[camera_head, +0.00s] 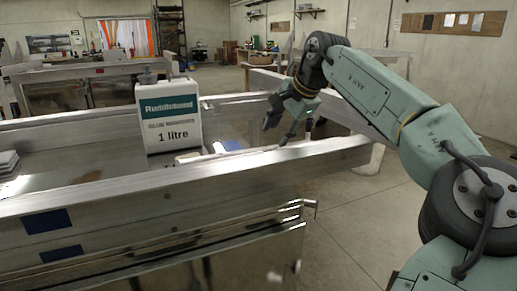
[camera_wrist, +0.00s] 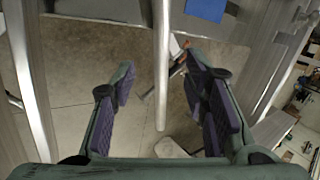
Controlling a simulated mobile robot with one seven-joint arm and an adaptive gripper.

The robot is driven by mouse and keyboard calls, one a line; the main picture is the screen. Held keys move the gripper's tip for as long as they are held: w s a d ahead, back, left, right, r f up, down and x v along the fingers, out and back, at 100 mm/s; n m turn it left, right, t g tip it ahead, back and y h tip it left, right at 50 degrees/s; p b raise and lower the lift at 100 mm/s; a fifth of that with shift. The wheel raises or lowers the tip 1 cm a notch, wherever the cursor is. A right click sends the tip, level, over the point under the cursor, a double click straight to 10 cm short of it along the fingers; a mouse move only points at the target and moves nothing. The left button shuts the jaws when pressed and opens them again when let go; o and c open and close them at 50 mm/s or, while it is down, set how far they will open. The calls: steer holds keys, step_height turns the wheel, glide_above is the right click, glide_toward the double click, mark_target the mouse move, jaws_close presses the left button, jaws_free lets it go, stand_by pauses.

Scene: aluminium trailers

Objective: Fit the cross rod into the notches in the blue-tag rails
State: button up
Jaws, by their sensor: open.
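My gripper (camera_head: 288,108) is above the right end of the trailer, near the far rail. In the wrist view its two fingers (camera_wrist: 165,103) are apart. A pale metal bar that looks like the cross rod (camera_wrist: 162,60) comes down from the top edge between them, with a gap on both sides. I cannot pick the rod out in the head view. The near rail (camera_head: 190,185) has one blue tag (camera_head: 47,221) at its left, with another blue tag (camera_head: 62,254) below. I cannot make out the notches in either view.
A white one-litre glue container (camera_head: 168,115) stands on the trailer bed, left of my gripper. A light stack (camera_head: 8,162) lies at the bed's left edge. The floor on the right is mostly clear.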

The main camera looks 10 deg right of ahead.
mark_target(266, 148)
steer(key=x, duration=0.2)
steer(key=p+x, duration=0.1)
steer(key=x, duration=0.2)
steer(key=p+x, duration=0.1)
steer(key=x, duration=0.1)
steer(key=shift+w+a+f, duration=0.15)
steer(key=shift+a+f, duration=0.1)
steer(key=shift+a, duration=0.1)
jaws_close()
stand_by(0.4)
